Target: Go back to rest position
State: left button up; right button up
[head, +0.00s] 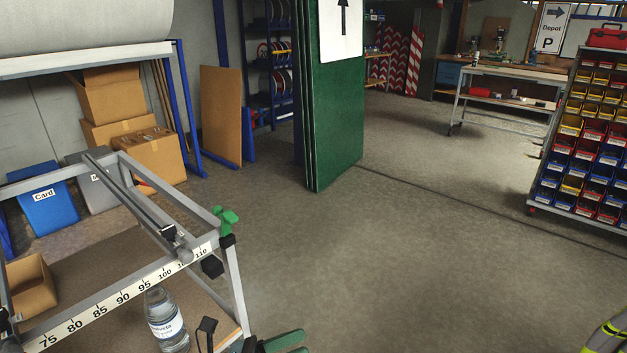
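Neither of my grippers shows in the head view, so I cannot see whether they are open or shut or hold anything. No part that I can make out as my arms is in view.
A metal frame table with a measuring scale (124,297) fills the lower left, with a water bottle (166,322) under it. Green panels (336,110) stand mid-view. A rack of coloured bins (590,140) stands right, a wheeled workbench (505,75) at the back. The central floor is clear.

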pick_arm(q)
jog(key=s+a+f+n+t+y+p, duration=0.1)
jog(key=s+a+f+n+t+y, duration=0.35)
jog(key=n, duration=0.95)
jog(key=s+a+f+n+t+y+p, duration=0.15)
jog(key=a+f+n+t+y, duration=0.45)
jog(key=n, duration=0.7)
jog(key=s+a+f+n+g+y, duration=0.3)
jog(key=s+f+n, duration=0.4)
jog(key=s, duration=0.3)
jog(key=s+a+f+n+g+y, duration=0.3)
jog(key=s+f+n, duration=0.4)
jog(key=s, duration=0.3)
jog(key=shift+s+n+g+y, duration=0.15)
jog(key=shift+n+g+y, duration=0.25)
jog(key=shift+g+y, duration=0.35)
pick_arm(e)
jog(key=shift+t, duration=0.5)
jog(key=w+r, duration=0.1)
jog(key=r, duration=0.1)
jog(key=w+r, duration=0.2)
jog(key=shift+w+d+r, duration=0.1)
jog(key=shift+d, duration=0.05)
